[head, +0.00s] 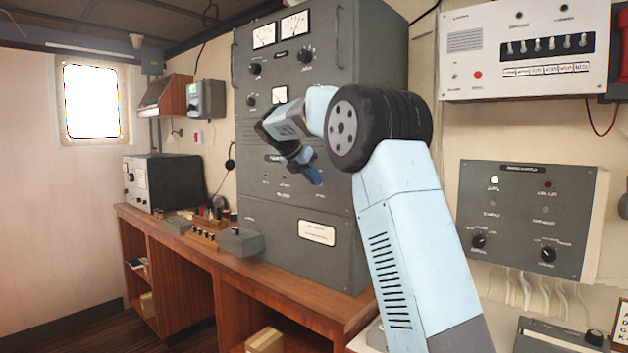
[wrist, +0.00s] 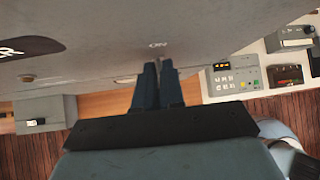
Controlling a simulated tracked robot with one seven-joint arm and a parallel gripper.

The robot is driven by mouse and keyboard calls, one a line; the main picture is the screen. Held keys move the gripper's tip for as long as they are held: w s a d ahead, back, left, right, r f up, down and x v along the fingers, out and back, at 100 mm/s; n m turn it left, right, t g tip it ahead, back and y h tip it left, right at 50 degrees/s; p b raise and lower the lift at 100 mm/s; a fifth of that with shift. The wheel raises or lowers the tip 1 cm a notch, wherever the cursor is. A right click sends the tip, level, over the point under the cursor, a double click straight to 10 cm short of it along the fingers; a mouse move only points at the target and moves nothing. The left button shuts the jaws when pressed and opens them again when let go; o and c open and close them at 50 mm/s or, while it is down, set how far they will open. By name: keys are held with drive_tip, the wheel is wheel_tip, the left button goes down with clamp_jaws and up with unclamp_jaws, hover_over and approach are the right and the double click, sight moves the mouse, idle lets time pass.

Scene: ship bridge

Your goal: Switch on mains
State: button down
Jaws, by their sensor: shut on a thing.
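The tall grey cabinet (head: 300,210) stands on the wooden desk, with meters and knobs above and small switches lower on its front. My gripper (head: 313,177) is at the lower front panel. In the wrist view its two dark fingers (wrist: 158,66) are close together against the grey panel (wrist: 105,35), just below an "ON" label (wrist: 157,44). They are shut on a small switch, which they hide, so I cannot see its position.
My arm covers part of the cabinet's right side. Small devices, including a grey box (head: 241,241), sit on the wooden desk (head: 285,285).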

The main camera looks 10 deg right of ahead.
drive_tip(key=shift+w+a+r, duration=0.1)
drive_tip(key=shift+a, duration=0.05)
drive_tip(key=c, duration=1.2)
unclamp_jaws()
drive_tip(key=shift+c, duration=0.2)
drive_tip(key=v, duration=1.3)
drive_tip(key=shift+r, duration=0.25)
